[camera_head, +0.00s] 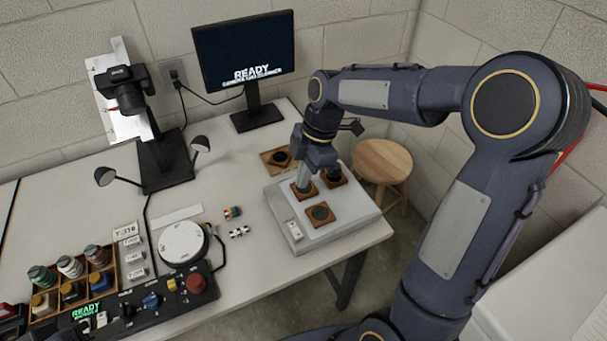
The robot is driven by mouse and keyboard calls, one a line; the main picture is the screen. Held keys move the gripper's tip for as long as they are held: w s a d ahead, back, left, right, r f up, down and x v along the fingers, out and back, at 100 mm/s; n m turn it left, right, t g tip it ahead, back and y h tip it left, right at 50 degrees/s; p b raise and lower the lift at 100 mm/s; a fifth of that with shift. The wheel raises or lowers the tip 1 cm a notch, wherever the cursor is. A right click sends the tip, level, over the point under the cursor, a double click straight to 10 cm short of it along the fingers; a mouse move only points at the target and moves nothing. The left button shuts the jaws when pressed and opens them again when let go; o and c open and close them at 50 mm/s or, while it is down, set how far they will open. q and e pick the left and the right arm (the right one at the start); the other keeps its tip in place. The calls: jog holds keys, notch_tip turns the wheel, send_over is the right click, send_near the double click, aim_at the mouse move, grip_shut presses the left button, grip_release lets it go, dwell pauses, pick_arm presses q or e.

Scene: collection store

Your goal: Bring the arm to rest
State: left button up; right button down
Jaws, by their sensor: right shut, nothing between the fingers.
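My right arm comes in from the right and reaches over the table (240,289). Its right gripper (302,186) points down over the light grey box (348,225) at the table's right end. The gripper is shut with nothing seen between its fingers. Its tips are close to a brown square block (308,196) on the box; I cannot tell if they touch. Another brown block with a dark round top (320,214) sits nearer the front, and one (335,180) sits behind, partly hidden by the gripper. My left gripper does not show.
A monitor (244,50) and a camera stand (165,160) with two small lamps are at the back. A round white disc (182,243), a control panel (150,302) and a wooden rack of bottles (118,272) are at left. A stool (382,162) stands beyond the right edge.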

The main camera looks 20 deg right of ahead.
dwell(0.4)
jog(key=s+r+m+t, duration=0.2)
jog(key=s+m+t, duration=0.1)
jog(key=s+m, duration=0.6)
jog(key=s+r+m+t, duration=0.2)
jog(key=s+m, duration=0.8)
jog(key=shift+s+m+t, duration=0.2)
jog(key=shift+m+t, duration=0.2)
